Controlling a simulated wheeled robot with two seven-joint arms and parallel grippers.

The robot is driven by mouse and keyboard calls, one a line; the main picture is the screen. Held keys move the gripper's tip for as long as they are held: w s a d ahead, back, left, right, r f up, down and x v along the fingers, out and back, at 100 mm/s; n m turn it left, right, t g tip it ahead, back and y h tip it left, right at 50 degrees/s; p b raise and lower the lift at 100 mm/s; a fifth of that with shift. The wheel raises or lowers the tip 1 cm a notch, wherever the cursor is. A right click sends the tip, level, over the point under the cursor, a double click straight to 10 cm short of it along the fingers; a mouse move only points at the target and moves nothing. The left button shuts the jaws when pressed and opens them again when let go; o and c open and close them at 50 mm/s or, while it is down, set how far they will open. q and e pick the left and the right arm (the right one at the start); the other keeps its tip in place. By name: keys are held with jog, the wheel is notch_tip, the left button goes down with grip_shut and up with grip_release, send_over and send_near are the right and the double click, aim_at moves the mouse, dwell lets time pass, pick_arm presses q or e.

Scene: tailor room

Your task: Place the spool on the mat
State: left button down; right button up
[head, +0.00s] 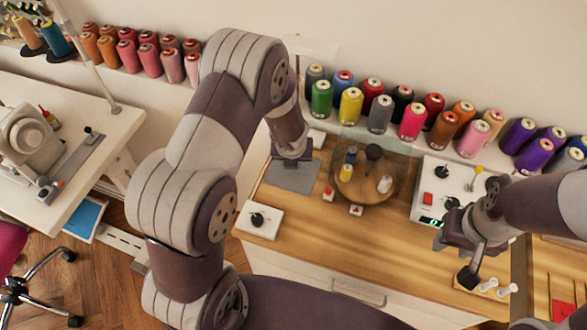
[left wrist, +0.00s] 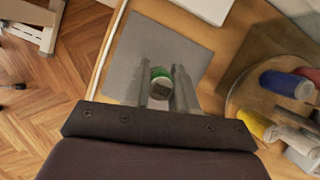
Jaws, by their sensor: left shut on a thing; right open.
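A grey mat (head: 296,178) lies on the left part of the wooden table in the head view, and it fills the upper middle of the left wrist view (left wrist: 190,50). My left gripper (head: 292,155) points down over the mat. In the left wrist view its fingers (left wrist: 168,92) are shut on a spool (left wrist: 160,74) with a green rim and a dark centre. The spool is over the mat; whether it touches it I cannot tell. In the head view my arm hides it. My right gripper (head: 456,258) is open and empty at the table's right.
A round wooden stand (head: 352,202) with several small spools and a glass screen stands right of the mat. White control boxes (head: 259,221) flank the work area. A row of large thread cones (head: 380,114) lines the back.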

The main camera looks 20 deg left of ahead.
pick_arm(q)
notch_tip(320, 180, down, 2)
jog(key=shift+f, duration=0.25)
jog(key=shift+r, duration=0.1)
pick_arm(e)
jog(key=shift+f, duration=0.65)
pick_arm(q)
jog(key=shift+f+b, duration=0.25)
jog(key=shift+b, duration=0.15)
jog(key=c, duration=0.9)
grip_release()
jog(key=shift+r, duration=0.1)
pick_arm(e)
jog(key=shift+f, duration=0.15)
